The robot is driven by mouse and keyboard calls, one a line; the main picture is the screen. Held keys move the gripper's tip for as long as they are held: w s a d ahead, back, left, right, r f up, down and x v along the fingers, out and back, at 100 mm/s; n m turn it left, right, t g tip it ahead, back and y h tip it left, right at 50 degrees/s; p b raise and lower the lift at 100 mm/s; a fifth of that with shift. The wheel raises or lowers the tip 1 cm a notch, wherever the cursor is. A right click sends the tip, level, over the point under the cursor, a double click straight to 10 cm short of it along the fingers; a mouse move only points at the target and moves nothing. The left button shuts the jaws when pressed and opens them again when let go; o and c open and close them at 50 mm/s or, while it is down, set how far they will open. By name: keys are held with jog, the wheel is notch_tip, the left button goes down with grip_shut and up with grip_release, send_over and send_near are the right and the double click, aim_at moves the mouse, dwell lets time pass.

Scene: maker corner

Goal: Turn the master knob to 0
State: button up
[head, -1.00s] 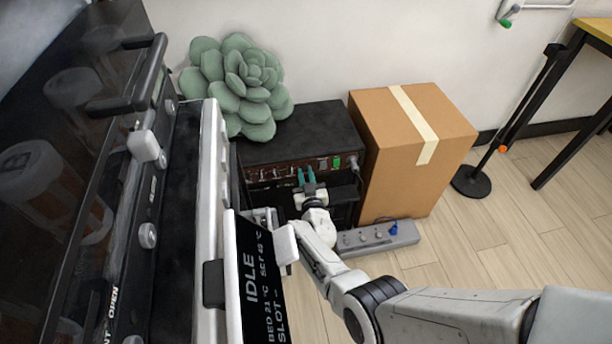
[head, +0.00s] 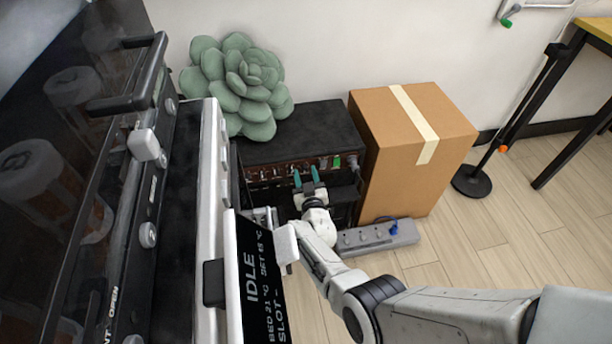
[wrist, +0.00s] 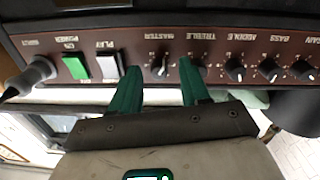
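The black amplifier (head: 290,138) stands by the wall with its reddish control panel facing me. In the wrist view the panel's lettering appears upside down. The master knob (wrist: 158,68), dark with a pale pointer, sits between the play switch and the treble knob (wrist: 199,67). My gripper (wrist: 159,80) has green fingers spread apart, one on each side of the master knob. The right finger partly covers the treble knob. I cannot tell whether either finger touches a knob. In the head view my gripper (head: 306,178) is at the panel, and the master knob is not clear there.
A green power switch (wrist: 74,68) and a white play switch (wrist: 107,68) lie left of the left finger, with a plugged cable (wrist: 32,75) beyond. A cardboard box (head: 412,160) stands right of the amplifier. A power strip (head: 375,237) lies on the floor. A printer screen (head: 262,280) is close at left.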

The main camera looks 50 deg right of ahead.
jog(key=p+v, duration=0.6)
jog(key=v, duration=0.4)
jog(key=shift+s+a, duration=0.2)
jog(key=shift+s, duration=0.15)
dwell(0.3)
jog(key=a+r+n+g+y+p, duration=0.3)
jog(key=a+r+n+y+p, duration=0.25)
jog(key=a+r+y, duration=0.35)
jog(key=s+r+g+p, duration=0.1)
jog(key=s+r+g, duration=0.2)
jog(key=s, duration=0.5)
jog(key=s+a+r+g+y+p, duration=0.1)
jog(key=s+r+g, duration=0.3)
jog(key=s, duration=0.5)
jog(key=s+a+r+g+p, duration=0.1)
jog(key=s+r+g+p, duration=0.1)
jog(key=s+r, duration=0.5)
jog(key=shift+s+r+m+g+p, duration=0.2)
jog(key=shift+s+m+g+p, duration=0.15)
jog(key=shift+s+g, duration=0.6)
